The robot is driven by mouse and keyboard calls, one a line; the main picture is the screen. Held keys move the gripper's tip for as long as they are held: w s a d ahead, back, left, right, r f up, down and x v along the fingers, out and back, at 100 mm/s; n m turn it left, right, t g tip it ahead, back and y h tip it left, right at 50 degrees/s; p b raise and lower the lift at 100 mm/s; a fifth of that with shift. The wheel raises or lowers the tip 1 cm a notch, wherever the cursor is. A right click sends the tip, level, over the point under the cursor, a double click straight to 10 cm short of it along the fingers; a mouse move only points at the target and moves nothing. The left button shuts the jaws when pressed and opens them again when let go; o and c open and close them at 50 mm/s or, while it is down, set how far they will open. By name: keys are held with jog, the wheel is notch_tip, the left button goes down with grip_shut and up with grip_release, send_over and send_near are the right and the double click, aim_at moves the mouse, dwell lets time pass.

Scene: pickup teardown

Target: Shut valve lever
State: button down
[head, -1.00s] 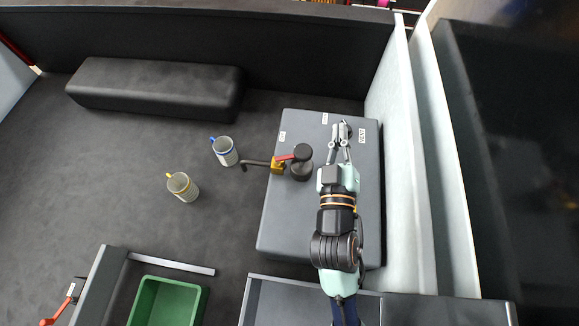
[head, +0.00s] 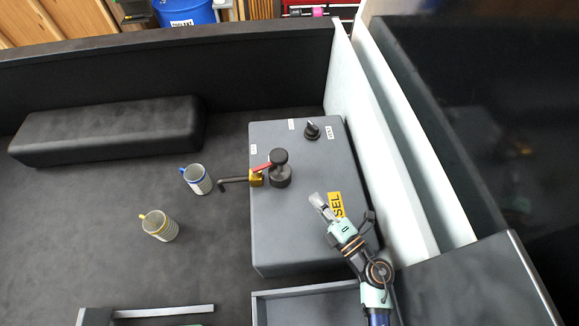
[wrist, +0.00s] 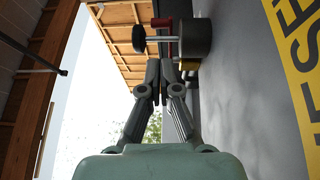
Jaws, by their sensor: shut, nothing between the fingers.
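The valve's red lever (head: 261,167) sits on a brass valve body (head: 257,178) at the left edge of the grey tank (head: 290,235). A dark bent spout (head: 233,180) runs left from it. A black round cap on a post (head: 280,170) stands just right of the lever. My gripper (head: 316,199) is shut and empty above the tank, right of and nearer than the lever, not touching it. In the wrist view my closed fingertips (wrist: 169,64) point toward the black cap (wrist: 192,38) and a small red part of the lever (wrist: 162,22).
A blue-handled mug (head: 198,180) and a yellow-handled mug (head: 160,226) stand on the dark floor left of the tank. A black vent knob (head: 312,130) rises at the tank's far end. A pale wall (head: 390,140) closes the right side. A long black box (head: 110,132) lies far left.

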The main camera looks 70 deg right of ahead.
aim_at(288, 170)
jog(key=p+x, duration=0.1)
jog(key=x, duration=1.3)
jog(key=shift+r, duration=0.1)
jog(key=shift+w+d, duration=0.1)
jog(key=shift+d, duration=0.05)
